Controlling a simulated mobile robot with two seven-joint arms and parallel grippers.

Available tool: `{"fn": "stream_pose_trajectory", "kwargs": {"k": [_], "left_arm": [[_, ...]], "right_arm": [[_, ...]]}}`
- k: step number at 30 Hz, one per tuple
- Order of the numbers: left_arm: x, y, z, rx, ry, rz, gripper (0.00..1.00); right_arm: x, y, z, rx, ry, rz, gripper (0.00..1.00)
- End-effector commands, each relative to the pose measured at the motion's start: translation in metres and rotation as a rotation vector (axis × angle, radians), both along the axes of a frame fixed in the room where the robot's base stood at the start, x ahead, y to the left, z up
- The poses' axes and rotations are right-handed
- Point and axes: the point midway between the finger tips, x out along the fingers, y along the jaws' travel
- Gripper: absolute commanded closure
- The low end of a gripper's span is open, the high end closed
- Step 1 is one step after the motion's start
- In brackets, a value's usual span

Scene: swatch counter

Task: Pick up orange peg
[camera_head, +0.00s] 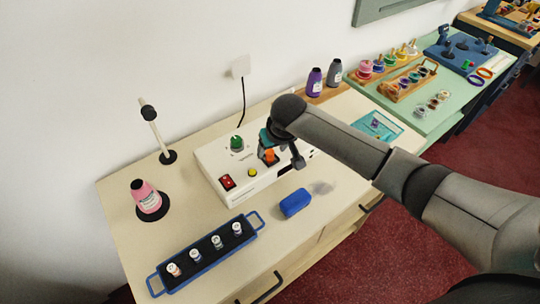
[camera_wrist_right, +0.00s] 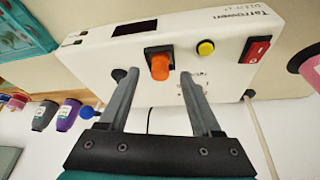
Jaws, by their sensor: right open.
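The orange peg (camera_head: 269,155) stands in a black square socket on top of a white box-shaped device (camera_head: 213,160). In the right wrist view the orange peg (camera_wrist_right: 160,68) appears between and just beyond the fingertips of my right gripper (camera_wrist_right: 158,78). That gripper is open, with a finger to either side and clear gaps to the peg; nothing is held. In the head view my right gripper (camera_head: 281,154) is over the device at the peg, and its wrist hides part of the device. My left gripper is not in view.
The device has a green knob (camera_head: 237,142), a yellow button (camera_head: 252,172) and a red switch (camera_head: 227,182). A blue block (camera_head: 295,202) lies in front. A blue-handled rack (camera_head: 200,264) with several vials and a pink bottle (camera_head: 146,196) stand left. Purple and grey bottles stand behind.

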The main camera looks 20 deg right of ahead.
Motion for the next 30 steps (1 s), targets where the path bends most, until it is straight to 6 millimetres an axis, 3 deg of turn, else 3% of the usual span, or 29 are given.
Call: {"fn": "stream_pose_trajectory", "kwargs": {"k": [6, 15, 30], "left_arm": [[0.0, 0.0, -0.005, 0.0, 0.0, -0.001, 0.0], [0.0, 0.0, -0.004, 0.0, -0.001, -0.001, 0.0], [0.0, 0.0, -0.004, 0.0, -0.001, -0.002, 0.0]], "right_arm": [[0.008, 0.001, -0.019, 0.0, -0.001, 0.001, 0.35], [0.009, 0.001, -0.021, -0.001, -0.001, 0.002, 0.35], [0.008, 0.001, -0.021, -0.001, -0.001, 0.001, 0.91]]}}
